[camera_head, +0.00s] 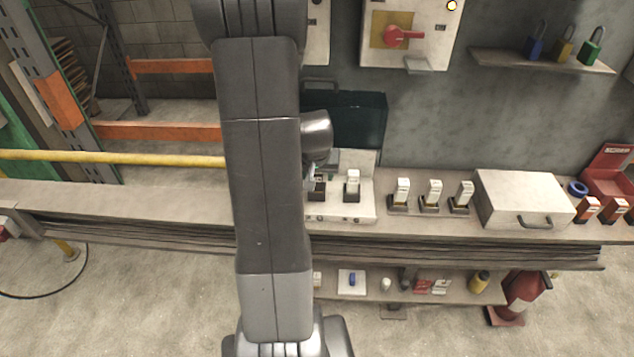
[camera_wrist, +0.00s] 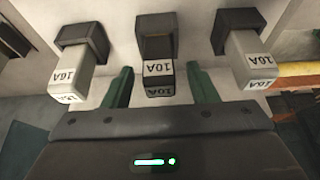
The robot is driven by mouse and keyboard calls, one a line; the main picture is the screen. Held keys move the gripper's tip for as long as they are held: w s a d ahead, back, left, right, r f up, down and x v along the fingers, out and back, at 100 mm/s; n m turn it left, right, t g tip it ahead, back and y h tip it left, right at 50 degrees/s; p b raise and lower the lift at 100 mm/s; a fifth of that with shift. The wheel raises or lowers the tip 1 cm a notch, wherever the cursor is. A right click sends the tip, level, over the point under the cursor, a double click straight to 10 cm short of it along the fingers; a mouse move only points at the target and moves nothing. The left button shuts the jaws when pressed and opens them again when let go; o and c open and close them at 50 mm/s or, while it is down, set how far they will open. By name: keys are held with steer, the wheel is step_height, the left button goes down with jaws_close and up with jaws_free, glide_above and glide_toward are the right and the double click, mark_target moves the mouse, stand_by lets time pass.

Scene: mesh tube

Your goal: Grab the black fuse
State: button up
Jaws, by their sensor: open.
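Pale 16A fuses stand in holders to the left (camera_wrist: 79,75) and right (camera_wrist: 247,62), outside the fingers. In the head view my arm covers much of the panel and hides most of the gripper. A dark fuse shows partly beside the arm, near a pale fuse (camera_head: 352,181).
Several pale fuses (camera_head: 433,191) stand on the bench right of the white panel (camera_head: 365,209), then a white case (camera_head: 523,197) and a red box (camera_head: 609,172). A wall switch box (camera_head: 438,22) hangs above. A lower shelf (camera_head: 440,296) holds small items.

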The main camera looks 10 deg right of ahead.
steer(key=shift+x, duration=1.1)
steer(key=c, duration=1.1)
steer(key=shift+r, duration=0.1)
